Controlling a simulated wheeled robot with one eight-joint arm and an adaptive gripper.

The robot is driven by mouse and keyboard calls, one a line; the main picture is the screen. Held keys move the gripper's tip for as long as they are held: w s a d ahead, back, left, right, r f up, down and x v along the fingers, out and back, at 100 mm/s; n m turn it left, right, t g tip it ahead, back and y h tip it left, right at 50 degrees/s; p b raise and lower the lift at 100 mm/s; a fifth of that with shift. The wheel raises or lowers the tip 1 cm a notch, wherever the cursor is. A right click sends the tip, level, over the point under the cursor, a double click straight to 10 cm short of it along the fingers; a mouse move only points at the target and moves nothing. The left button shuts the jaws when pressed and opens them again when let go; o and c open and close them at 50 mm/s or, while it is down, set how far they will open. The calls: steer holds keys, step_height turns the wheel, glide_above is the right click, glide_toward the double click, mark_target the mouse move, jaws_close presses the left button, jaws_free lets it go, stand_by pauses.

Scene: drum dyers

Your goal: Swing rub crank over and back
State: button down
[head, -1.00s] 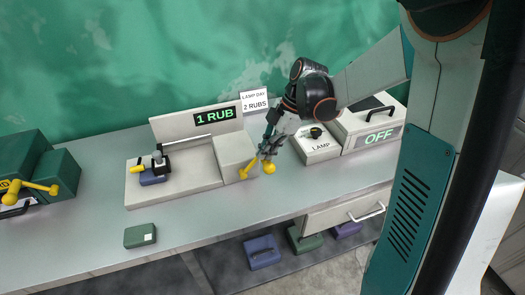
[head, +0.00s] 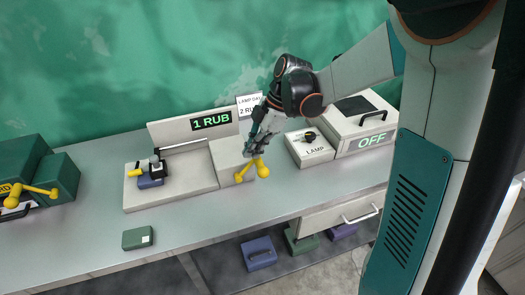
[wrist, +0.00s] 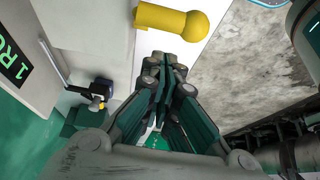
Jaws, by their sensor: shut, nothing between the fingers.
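The rub crank (head: 250,171) is yellow and sits low on the front of the pale block at the right end of the rub machine (head: 185,195). Its round knob points to the right. The machine's display (head: 211,121) reads "1 RUB". My gripper (head: 251,153) is shut and empty, pointing down just above and behind the crank in the head view. In the wrist view the crank's knob (wrist: 182,22) shows beyond the shut fingertips (wrist: 165,66), apart from them in the picture. I cannot tell whether any finger touches the crank.
A dark green box (head: 138,238) lies near the table's front edge. A green machine (head: 62,178) with another yellow crank stands at the left. The sign (head: 246,107) is partly hidden.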

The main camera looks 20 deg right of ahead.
steer(key=d+r+p, duration=0.1)
steer(key=d+r, duration=0.2)
steer(key=d, duration=0.6)
steer(key=shift+d, duration=0.25)
